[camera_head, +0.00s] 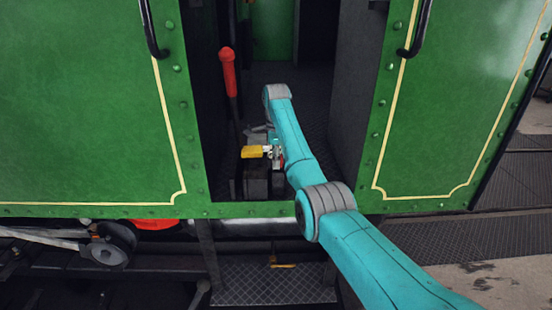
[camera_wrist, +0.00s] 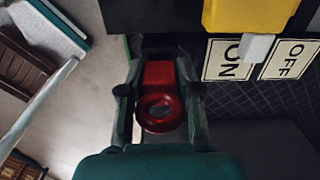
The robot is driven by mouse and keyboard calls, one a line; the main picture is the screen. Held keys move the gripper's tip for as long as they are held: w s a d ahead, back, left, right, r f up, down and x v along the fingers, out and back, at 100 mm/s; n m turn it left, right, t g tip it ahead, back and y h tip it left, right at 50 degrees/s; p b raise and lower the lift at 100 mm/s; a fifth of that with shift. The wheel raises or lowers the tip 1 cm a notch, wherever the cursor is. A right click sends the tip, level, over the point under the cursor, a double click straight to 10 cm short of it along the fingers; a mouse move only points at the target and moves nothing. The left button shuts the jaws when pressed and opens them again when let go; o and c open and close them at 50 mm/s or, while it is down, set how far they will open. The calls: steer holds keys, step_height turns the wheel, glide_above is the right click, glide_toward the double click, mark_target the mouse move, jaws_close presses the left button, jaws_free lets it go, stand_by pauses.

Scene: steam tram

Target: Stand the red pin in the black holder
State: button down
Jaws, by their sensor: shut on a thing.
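My gripper (camera_wrist: 160,92) is shut on the red pin (camera_wrist: 158,74), with one finger on each side of it. The pin shows a red ring (camera_wrist: 147,116) nearest the wrist camera and a red block-like part beyond it. In the head view my gripper (camera_head: 277,156) is beside the yellow-handled switch in the doorway, and the pin is mostly hidden there. A black box-like piece (camera_head: 256,186) stands below the switch. I cannot tell for sure whether it is the black holder, or whether the pin touches it.
The yellow switch handle (camera_head: 252,152) is close to my gripper; ON and OFF plates (camera_wrist: 228,60) show beside it. A red-topped lever (camera_head: 228,72) stands behind to the left. Green tram walls (camera_head: 80,100) flank the narrow doorway, with a tread-plate step (camera_head: 270,284) below.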

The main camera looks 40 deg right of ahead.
steer(key=shift+f, duration=0.35)
steer(key=c, duration=0.7)
jaws_free()
